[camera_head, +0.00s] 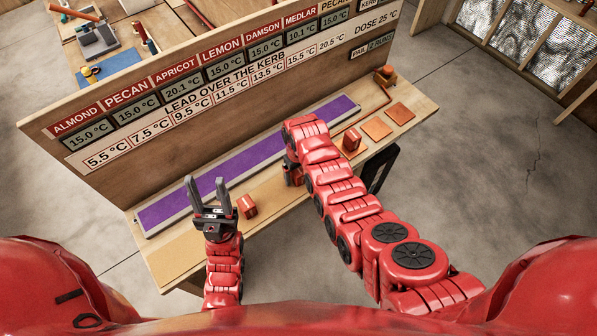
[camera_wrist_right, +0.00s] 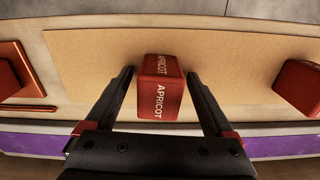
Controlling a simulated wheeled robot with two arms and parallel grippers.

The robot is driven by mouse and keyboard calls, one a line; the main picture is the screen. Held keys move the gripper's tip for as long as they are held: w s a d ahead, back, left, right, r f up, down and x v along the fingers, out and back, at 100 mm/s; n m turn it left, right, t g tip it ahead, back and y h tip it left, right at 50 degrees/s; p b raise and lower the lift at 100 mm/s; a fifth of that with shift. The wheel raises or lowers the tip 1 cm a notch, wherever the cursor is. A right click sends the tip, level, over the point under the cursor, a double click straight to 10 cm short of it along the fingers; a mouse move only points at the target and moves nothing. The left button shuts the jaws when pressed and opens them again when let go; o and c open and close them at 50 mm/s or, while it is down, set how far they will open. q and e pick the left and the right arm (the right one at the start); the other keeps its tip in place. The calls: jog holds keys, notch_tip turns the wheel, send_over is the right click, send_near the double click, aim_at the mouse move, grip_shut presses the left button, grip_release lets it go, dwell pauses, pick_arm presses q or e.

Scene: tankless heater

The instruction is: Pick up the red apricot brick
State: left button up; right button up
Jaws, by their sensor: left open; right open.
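The red apricot brick (camera_wrist_right: 160,88) sits on the tan bench top in the right wrist view, with white "APRICOT" lettering on two faces. My right gripper (camera_wrist_right: 160,74) is open, with one dark finger on each side of the brick and a visible gap at both sides. In the head view my right arm mostly hides this gripper and the brick. My left gripper (camera_head: 205,180) is open and empty, pointing up over the left part of the bench.
Another red brick (camera_head: 247,206) lies right of my left gripper, and one (camera_head: 352,139) right of my right arm. Flat orange tiles (camera_head: 377,128) lie further right. A purple strip (camera_head: 240,165) runs along the bench below the upright sign board (camera_head: 150,125).

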jog(key=shift+f, duration=0.15)
jog(key=shift+c, duration=0.3)
grip_shut()
